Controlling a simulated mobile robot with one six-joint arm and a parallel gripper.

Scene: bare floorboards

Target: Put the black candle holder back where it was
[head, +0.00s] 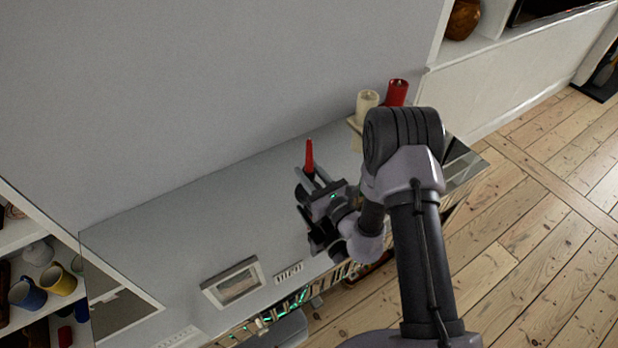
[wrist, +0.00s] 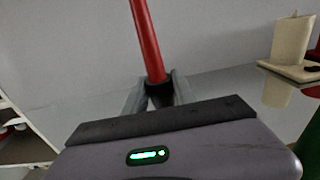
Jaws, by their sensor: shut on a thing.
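A black candle holder (wrist: 159,92) with a tall red candle (wrist: 148,42) is between my gripper's fingers. My gripper (wrist: 158,90) is shut on the holder. In the head view the red candle (head: 309,156) stands upright above my gripper (head: 311,180), over the grey top of a long low cabinet (head: 200,215). The holder is mostly hidden there by the gripper. I cannot tell whether its base touches the top.
A cream candle (head: 366,104) and a thick red candle (head: 397,92) stand at the cabinet's far right, by the wall. A picture frame (head: 234,283) lies near the front edge. Shelves with mugs (head: 58,280) are at left. The back left of the top is clear.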

